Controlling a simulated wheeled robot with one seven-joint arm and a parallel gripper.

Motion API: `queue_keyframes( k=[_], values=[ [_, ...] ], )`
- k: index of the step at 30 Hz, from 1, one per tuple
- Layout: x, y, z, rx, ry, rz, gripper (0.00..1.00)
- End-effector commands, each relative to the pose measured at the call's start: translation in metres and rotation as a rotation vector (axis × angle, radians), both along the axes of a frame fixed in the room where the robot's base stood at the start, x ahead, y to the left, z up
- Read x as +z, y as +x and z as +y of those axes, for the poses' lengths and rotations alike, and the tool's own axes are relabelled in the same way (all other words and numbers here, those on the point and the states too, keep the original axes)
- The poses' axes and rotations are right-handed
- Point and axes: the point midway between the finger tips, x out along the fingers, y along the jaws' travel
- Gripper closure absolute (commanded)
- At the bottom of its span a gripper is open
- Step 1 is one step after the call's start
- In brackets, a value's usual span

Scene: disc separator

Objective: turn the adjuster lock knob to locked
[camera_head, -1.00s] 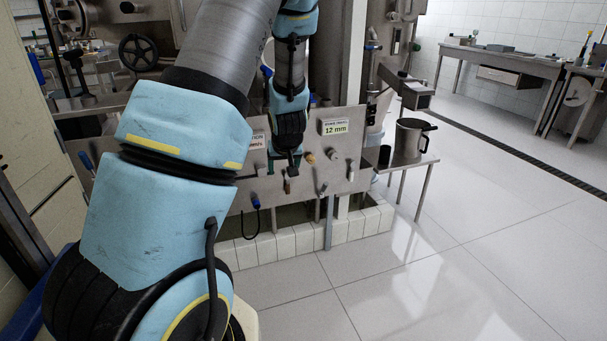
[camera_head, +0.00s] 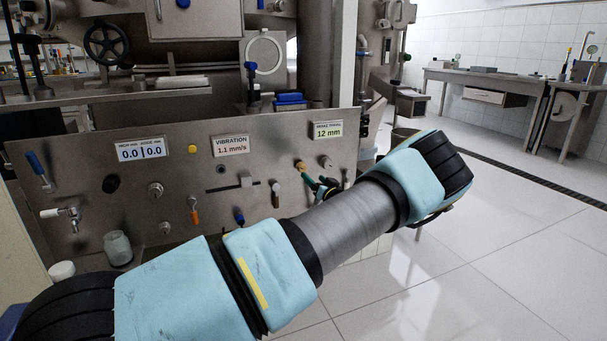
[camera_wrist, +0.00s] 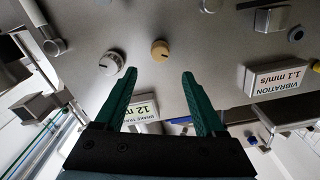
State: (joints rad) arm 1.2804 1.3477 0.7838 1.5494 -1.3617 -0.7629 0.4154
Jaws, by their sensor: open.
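A round tan knob (camera_head: 300,165) sits on the steel panel below the brake travel display. In the wrist view the tan knob (camera_wrist: 160,50) lies just beyond and between my fingertips, with a short dark mark on it. A round silver knob (camera_head: 325,162) with a slot is beside it, and in the wrist view this silver knob (camera_wrist: 112,63) is by the left fingertip. I cannot tell from any label which one is the adjuster lock knob. My gripper (camera_wrist: 159,76) has green fingers, open and empty. In the head view my gripper (camera_head: 318,184) is partly hidden by my arm.
The panel (camera_head: 120,190) carries several other knobs and levers, including an orange-handled lever (camera_head: 194,210) and a slider (camera_head: 245,180). A vibration display (camera_head: 230,145) and the brake travel display (camera_head: 327,130) are above. Floor at the right is open.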

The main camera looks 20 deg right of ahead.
Motion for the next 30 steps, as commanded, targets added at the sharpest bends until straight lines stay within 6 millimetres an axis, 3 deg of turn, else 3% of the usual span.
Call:
queue_keyframes(
  k=[6,13,26,30],
  values=[
    [-0.002,0.042,0.006,0.001,-0.001,0.0,0.28],
    [-0.002,0.073,0.01,0.0,0.0,0.002,0.28],
    [-0.001,0.083,0.011,0.0,-0.001,0.003,0.28],
    [-0.001,0.082,0.011,0.0,-0.001,0.003,0.44]
  ],
)
